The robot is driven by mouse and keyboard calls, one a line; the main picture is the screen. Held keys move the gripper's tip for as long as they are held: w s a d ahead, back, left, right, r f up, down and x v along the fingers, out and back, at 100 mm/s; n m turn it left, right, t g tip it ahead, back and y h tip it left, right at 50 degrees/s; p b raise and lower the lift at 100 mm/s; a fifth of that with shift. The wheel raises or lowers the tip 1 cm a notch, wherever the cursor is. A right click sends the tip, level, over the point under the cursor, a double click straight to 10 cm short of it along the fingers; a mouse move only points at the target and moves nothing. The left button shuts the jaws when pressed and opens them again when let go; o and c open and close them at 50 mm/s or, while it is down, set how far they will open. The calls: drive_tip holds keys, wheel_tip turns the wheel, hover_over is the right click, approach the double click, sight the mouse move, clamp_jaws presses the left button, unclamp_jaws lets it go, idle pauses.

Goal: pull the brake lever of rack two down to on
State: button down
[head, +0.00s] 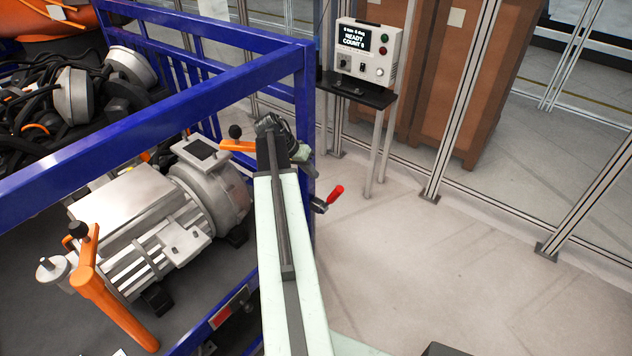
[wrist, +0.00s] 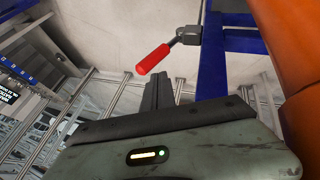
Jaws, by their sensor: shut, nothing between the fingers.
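The brake lever has a red grip (head: 335,194) on a dark bracket at the blue rack's (head: 307,110) near corner post. In the head view its grip sticks out right of the post, tilted slightly up. In the wrist view the red grip (wrist: 153,59) lies just beyond my fingertips, with a visible gap at its side. My gripper (wrist: 160,82) is shut and empty. In the head view my arm reaches to the post, and the fingertips are hard to make out. I cannot read a rack number or on/off mark by the lever.
A grey motor (head: 150,215) with orange clamp arms (head: 105,290) sits in the rack, close left of my arm. An orange part (wrist: 292,60) fills the wrist view's right edge. A control box (head: 367,52) on a stand is behind. Floor right of the rack is clear.

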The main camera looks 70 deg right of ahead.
drive_tip(key=shift+r, duration=0.1)
drive_tip(key=shift+w, duration=0.1)
drive_tip(key=b, duration=0.9)
hover_over(332, 199)
drive_tip(key=w, duration=0.3)
wheel_tip(332, 199, down, 9)
drive_tip(key=shift+s+r, duration=0.15)
drive_tip(key=shift+r, duration=0.05)
drive_tip(key=shift+d, duration=0.15)
